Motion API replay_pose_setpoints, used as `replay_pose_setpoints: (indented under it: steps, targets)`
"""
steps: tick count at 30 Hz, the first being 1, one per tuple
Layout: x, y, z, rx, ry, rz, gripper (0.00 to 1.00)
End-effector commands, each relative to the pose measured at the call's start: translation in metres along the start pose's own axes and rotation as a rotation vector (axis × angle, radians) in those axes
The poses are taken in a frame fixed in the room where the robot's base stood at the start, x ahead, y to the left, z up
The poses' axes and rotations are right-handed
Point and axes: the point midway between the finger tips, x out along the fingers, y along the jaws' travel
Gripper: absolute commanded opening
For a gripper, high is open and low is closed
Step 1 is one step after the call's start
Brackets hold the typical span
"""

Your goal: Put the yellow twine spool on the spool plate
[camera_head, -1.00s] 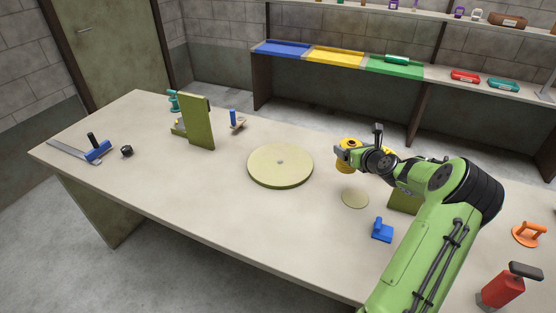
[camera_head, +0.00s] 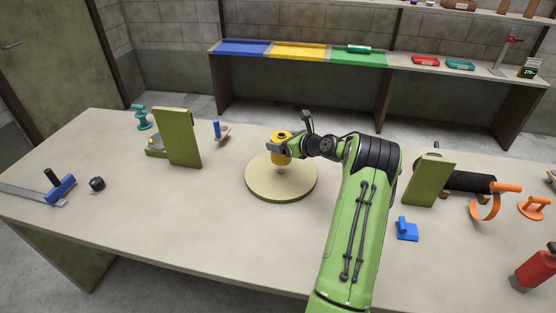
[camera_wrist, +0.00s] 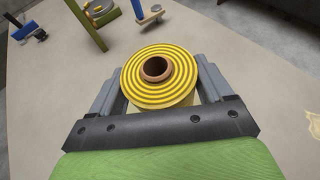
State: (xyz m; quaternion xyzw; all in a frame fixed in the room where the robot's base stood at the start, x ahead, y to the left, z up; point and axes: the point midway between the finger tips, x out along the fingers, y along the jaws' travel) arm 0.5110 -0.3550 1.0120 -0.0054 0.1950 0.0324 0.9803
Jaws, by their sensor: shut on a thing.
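The yellow twine spool (camera_head: 281,150) is in my gripper in the head view. In the wrist view the spool (camera_wrist: 160,75) shows its ringed yellow top and brown centre hole, with a finger on each side. My gripper (camera_wrist: 160,88) is shut on it. In the head view the spool overlaps the far part of a large round pale olive plate (camera_head: 268,188) and looks held above it; the exact gap is unclear. A small round disc seen earlier is hidden now. I cannot tell for sure which one is the spool plate.
A green upright panel (camera_head: 178,138) and a blue-handled tool (camera_head: 218,131) stand left of the large plate. Another green panel (camera_head: 428,181), a blue block tool (camera_head: 406,229) and an orange-handled tool (camera_head: 486,206) are on the right.

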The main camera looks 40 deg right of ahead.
Motion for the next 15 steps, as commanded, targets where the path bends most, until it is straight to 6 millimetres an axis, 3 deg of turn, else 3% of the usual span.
replay_pose_setpoints:
  steps: [8,15]
  targets:
    - [0.02,0.001,-0.046,-0.001,-0.003,0.001,0.37]
    - [0.02,0.0,-0.046,-0.003,-0.005,0.0,0.37]
